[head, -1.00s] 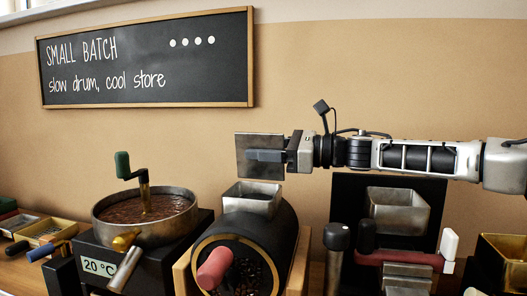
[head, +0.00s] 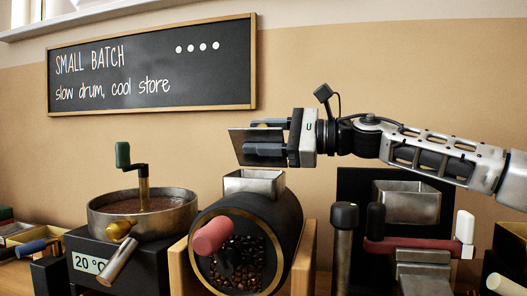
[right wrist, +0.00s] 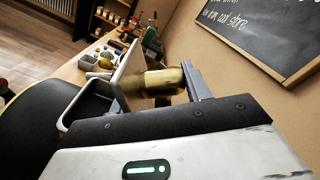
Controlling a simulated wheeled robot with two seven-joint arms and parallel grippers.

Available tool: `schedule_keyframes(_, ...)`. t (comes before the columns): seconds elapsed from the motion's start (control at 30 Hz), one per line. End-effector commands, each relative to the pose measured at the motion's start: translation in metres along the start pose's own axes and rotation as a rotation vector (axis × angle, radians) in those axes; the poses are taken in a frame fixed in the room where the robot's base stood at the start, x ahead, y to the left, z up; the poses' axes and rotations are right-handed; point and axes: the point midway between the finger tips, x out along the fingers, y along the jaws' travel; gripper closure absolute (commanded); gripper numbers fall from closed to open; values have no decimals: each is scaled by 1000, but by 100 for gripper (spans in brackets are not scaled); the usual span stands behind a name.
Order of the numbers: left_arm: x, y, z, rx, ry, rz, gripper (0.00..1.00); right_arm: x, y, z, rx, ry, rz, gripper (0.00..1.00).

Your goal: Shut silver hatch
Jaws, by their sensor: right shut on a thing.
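The silver hatch (head: 240,147) is a flat grey plate standing steeply raised above the open silver hopper (head: 253,183) on top of the black drum (head: 285,212). My right gripper (head: 266,138) is beside the plate, its two fingers stacked one above the other, shut on the hatch's brass knob. In the right wrist view the brass knob (right wrist: 165,82) shows between the fingers, with the pale plate (right wrist: 128,75) beyond it and the hopper's rim (right wrist: 84,108) below left. Part of the plate is hidden by the fingers. My left gripper is not in view.
A round pan (head: 165,218) with a green-handled crank stands left of the drum. A red-pink handle (head: 212,236) sticks out in front of the drum. Right of it are a dark post (head: 343,240) and another silver hopper (head: 405,203). A blackboard (head: 150,65) hangs behind.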

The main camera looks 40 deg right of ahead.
Motion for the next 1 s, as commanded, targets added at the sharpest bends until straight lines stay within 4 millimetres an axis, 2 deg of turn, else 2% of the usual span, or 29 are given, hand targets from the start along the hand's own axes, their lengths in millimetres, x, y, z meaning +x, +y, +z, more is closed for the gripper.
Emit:
schedule_keyframes(0.3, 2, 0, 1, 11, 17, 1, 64, 0, 4, 2, -90, 1, -4, 93)
schedule_keyframes(0.73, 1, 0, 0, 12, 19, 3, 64, -1, 3, 3, -98, 2, -5, 93)
schedule_keyframes(0.77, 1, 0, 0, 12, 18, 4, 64, -1, 3, 3, -98, 1, -6, 44)
schedule_keyframes(0.8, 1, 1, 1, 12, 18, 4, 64, -1, 3, 3, -97, 1, -5, 37)
schedule_keyframes(1.0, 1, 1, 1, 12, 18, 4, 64, 0, 4, 3, -94, 1, -3, 37)
